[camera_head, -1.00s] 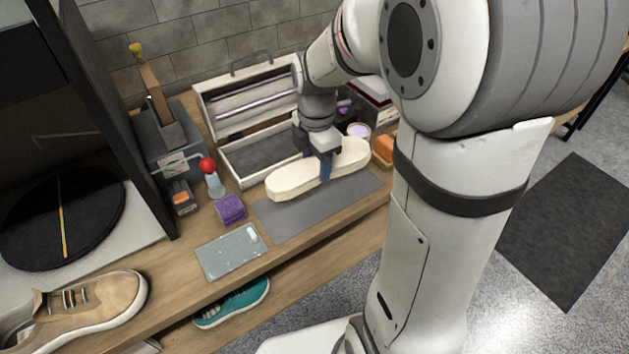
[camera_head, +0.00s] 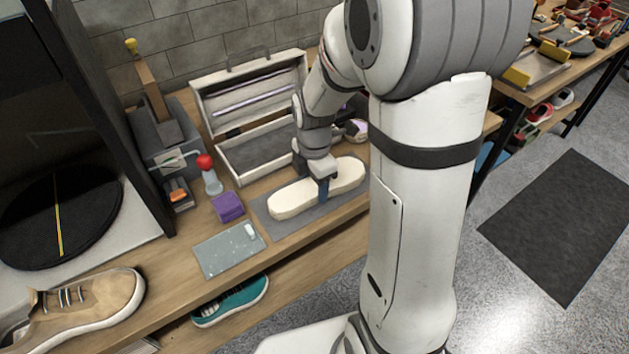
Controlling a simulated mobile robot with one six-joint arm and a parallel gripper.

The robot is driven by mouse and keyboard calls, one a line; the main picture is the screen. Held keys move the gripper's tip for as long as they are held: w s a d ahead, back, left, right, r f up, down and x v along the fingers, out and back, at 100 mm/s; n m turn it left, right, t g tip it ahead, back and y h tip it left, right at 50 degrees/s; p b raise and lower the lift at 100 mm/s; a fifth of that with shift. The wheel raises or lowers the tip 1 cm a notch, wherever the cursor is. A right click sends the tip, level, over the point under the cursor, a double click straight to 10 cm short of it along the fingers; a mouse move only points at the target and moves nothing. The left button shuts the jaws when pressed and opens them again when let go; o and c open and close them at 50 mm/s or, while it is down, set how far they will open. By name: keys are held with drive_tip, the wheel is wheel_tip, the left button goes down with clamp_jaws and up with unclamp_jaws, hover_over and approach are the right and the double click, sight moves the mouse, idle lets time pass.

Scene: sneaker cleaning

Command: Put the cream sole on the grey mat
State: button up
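The cream sole (camera_head: 294,200) lies lengthwise over the grey mat (camera_head: 271,228) on the wooden bench. It looks to be resting on the mat or just above it; I cannot tell which.
An open case (camera_head: 256,150) stands behind the mat. A purple block (camera_head: 228,207), a red-topped bottle (camera_head: 209,176) and a grey-green plate (camera_head: 229,250) are to the left. A tan sneaker (camera_head: 85,305) is at the front left.

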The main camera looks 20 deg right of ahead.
sight(314, 185)
drive_tip(key=o, duration=0.4)
drive_tip(key=shift+r, duration=0.1)
wheel_tip(314, 185, up, 11)
drive_tip(key=p, duration=0.1)
drive_tip(key=shift+s+d+r+m+t, duration=0.1)
drive_tip(key=shift+s+r+m+t, duration=0.3)
drive_tip(key=shift+s+m, duration=2.55)
drive_tip(key=shift+s+r+m+t, duration=0.4)
drive_tip(key=shift+s+m, duration=1.3)
drive_tip(key=shift+m, duration=2.4)
drive_tip(key=shift+s+d+r+m+t, duration=0.1)
drive_tip(key=shift+s+r+m+t, duration=0.3)
drive_tip(key=shift+s+m, duration=2.55)
drive_tip(key=shift+w+f+m, duration=0.1)
drive_tip(key=shift+w+m, duration=0.5)
drive_tip(key=shift+w, duration=0.05)
